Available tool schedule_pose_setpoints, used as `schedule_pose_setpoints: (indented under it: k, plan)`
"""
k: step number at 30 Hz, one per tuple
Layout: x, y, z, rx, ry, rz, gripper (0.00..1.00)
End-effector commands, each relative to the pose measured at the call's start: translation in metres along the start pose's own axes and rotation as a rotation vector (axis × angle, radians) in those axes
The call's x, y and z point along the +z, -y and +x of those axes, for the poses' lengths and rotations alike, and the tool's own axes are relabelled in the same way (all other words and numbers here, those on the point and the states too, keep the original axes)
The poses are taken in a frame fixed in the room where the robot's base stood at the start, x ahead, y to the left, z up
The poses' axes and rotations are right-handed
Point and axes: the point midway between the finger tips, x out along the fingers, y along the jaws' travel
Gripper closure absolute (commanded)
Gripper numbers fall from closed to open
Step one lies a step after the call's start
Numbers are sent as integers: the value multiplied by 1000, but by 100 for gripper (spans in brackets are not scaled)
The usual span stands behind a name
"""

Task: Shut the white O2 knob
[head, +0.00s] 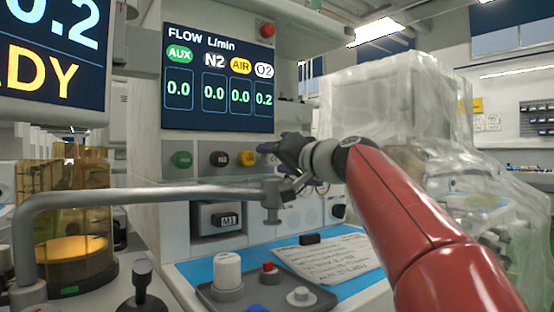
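The row of flow knobs is on the front panel in the head view. A green knob (182,159), a dark N2 knob (219,158) and a yellow AIR knob (247,157) show from left to right. The white O2 knob is not visible; the place right of the AIR knob is covered by my gripper (272,149). My gripper's dark fingers point left at the panel, close to the AIR knob's right side. I cannot tell whether they touch or hold anything. The flow display (218,78) reads 0.2 under O2 and 0.0 under AUX, N2 and AIR.
A grey metal pipe (150,194) crosses in front, below the knobs. A tray (225,292) with a white cylinder and small knobs stands on the blue worktop, beside a paper sheet (330,259). Plastic-draped equipment (400,90) is at right. An amber canister (75,205) stands at left.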

Motion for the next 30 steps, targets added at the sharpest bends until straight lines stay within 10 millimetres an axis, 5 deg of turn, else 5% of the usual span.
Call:
schedule_pose_setpoints:
  k: [10, 25, 26, 30]
  plan:
    - [0, 0, 0, 0, 0, 0, 90]
    - [0, 0, 0, 0, 0, 133, 90]
    - [0, 0, 0, 1, 0, 133, 66]
    - [0, 0, 0, 0, 0, 132, 48]
